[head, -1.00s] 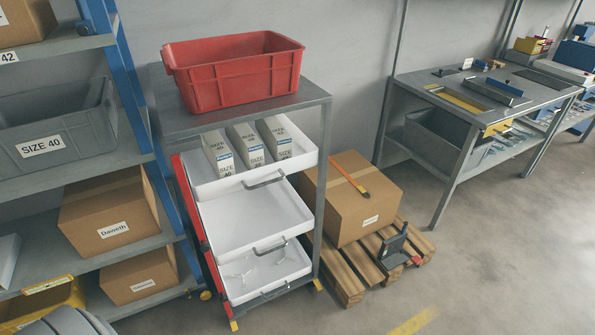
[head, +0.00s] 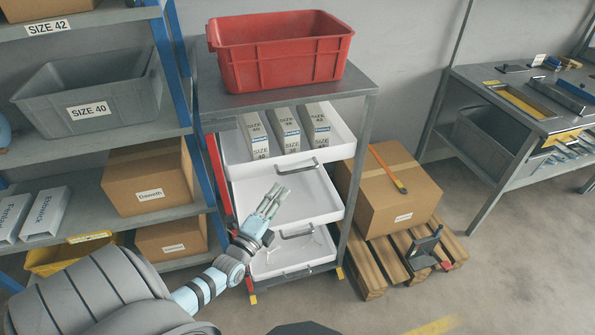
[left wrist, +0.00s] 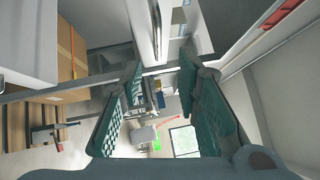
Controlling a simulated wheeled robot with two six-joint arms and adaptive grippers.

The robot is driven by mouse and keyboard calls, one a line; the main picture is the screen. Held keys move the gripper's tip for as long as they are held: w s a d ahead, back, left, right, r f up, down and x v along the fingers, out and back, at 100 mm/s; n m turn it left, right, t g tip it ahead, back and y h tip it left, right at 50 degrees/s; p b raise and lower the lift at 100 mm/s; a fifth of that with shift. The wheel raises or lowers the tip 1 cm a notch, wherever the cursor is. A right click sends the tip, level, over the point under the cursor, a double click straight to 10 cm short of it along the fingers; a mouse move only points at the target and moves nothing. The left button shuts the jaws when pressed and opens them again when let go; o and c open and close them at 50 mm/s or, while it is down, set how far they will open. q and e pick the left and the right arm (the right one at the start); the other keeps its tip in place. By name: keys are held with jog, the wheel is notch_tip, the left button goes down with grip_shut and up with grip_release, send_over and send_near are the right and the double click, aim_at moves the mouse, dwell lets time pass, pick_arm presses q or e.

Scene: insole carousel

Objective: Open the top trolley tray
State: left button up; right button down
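The trolley (head: 367,100) stands left of centre in the head view and has three white trays. The top tray (head: 338,152) holds three upright white-and-grey boxes with SIZE labels (head: 287,128). Its grey bar handle (head: 292,168) is on its front. My left gripper (head: 281,190) is in front of the middle tray (head: 315,208), a little below the top handle; contact is not visible. In the left wrist view its teal fingers (left wrist: 162,70) are apart with nothing held between them. A pale bar there (left wrist: 157,32) lies beyond the fingertips; I cannot tell which part it is. My right gripper is out of view.
A red bin (head: 285,60) stands on the trolley top. A shelf with a grey SIZE 40 bin (head: 125,85) is to the left. A cardboard box (head: 385,205) on a wooden pallet (head: 375,275) stands close on the right. The floor in front is open.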

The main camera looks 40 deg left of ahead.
aim_at(298, 171)
pick_arm(q)
jog(key=b+x, duration=0.1)
jog(key=x, duration=0.2)
jog(key=b+x, duration=0.2)
jog(key=x, duration=0.2)
jog(key=b+x, duration=0.1)
jog(key=x, duration=0.3)
jog(key=shift+w+f, duration=0.1)
jog(key=shift+f, duration=0.2)
jog(key=shift+r, duration=0.1)
jog(key=shift+c, duration=0.6)
grip_shut()
